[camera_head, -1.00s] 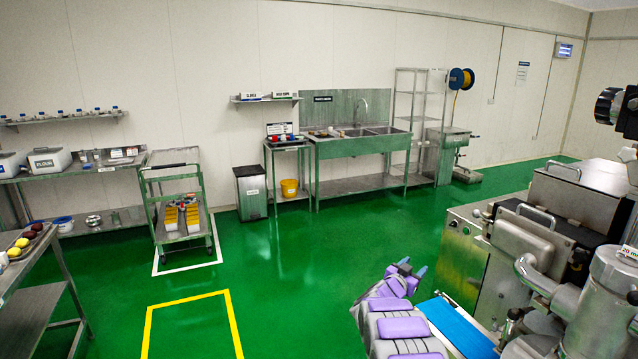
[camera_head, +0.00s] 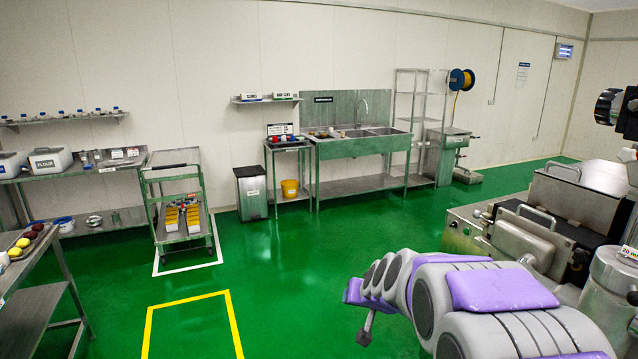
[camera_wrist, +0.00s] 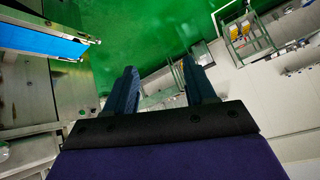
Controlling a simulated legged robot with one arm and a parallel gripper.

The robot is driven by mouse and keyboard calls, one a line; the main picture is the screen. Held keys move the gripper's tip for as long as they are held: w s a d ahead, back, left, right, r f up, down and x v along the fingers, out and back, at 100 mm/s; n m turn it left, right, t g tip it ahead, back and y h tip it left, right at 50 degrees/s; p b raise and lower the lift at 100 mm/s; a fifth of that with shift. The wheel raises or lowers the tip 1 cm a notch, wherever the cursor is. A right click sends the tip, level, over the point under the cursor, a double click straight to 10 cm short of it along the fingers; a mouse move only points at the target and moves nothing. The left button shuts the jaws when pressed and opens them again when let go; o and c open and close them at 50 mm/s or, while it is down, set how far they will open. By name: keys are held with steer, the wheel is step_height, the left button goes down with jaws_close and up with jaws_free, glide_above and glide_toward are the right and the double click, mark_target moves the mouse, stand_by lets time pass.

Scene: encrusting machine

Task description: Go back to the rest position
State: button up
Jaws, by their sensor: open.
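My gripper (camera_wrist: 162,90) shows in the wrist view with its two dark blue fingers apart and nothing between them. Behind the fingers lie green floor, pale wall and shelving. In the head view my grey and purple arm fills the lower right, and the gripper itself is hidden or too small to make out there. The encrusting machine (camera_head: 475,232) stands at the right of the head view, partly behind my arm. Its blue belt (camera_wrist: 45,40) shows at the upper left of the wrist view, apart from the fingers.
A steel trolley (camera_head: 180,205) with yellow and white items stands at the left. A side table (camera_head: 30,290) is at the left edge. A sink unit (camera_head: 362,145) and a grey bin (camera_head: 250,192) line the back wall. The green floor (camera_head: 270,270) between is clear.

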steer(key=s+d+f+g, duration=0.1)
steer(key=s+g, duration=0.2)
steer(key=s, duration=1.1)
steer(key=s+d+f+g+h, duration=0.1)
steer(key=s+d+g, duration=0.1)
steer(key=s, duration=1.3)
steer(key=s+d+f+n+g, duration=0.1)
steer(key=s+g, duration=0.4)
steer(key=s, duration=1)
steer(key=shift+s+d+h, duration=0.25)
steer(key=shift+h, duration=0.15)
steer(key=shift+c, duration=0.4)
